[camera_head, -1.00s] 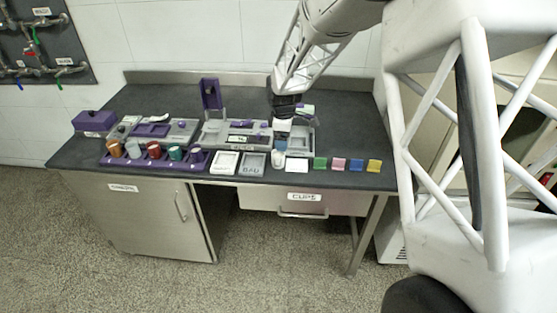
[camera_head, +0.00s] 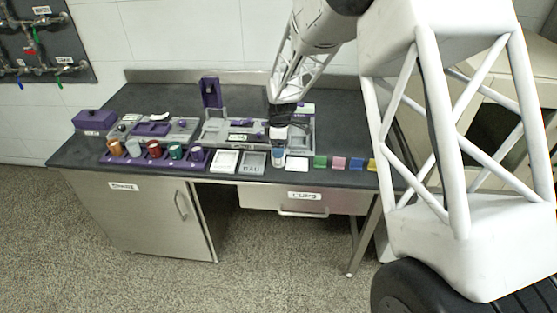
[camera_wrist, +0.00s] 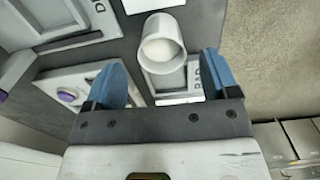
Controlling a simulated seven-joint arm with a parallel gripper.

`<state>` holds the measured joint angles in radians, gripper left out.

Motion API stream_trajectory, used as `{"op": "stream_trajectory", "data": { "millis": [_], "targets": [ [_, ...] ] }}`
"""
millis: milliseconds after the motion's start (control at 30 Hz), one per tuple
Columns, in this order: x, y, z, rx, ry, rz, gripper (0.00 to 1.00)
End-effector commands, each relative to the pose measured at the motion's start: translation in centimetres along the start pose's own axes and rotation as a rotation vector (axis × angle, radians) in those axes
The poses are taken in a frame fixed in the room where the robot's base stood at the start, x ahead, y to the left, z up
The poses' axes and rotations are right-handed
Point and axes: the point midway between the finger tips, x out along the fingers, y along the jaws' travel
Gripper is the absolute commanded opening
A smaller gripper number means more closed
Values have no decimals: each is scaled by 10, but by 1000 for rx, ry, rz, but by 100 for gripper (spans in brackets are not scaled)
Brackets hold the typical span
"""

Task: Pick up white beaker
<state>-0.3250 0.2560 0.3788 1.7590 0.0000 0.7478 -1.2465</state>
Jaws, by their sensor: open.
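The white beaker (camera_wrist: 163,45) shows in the wrist view with its open mouth toward the camera. In the head view, a small white part of the beaker (camera_head: 278,159) shows at the table's front, just right of the BAD tray (camera_head: 252,163). My gripper (camera_wrist: 164,64) is open, its blue fingers on either side of the beaker in the picture, with gaps visible. The beaker appears at and slightly past the fingertips. In the head view, my gripper (camera_head: 278,148) points down over the beaker and hides most of it.
A white card (camera_head: 297,163) and several coloured squares (camera_head: 338,163) lie to the right. A purple rack (camera_head: 142,163) with several coloured cups stands to the left. Grey equipment (camera_head: 215,130) lies behind. The table's front edge is close to the beaker.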

Motion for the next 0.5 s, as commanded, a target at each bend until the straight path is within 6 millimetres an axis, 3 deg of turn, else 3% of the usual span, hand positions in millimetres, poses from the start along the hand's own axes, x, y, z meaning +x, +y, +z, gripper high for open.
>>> {"op": "stream_trajectory", "data": {
  "millis": [500],
  "targets": [
    [11,-1,-1,0,-1,-2,80]
  ]
}}
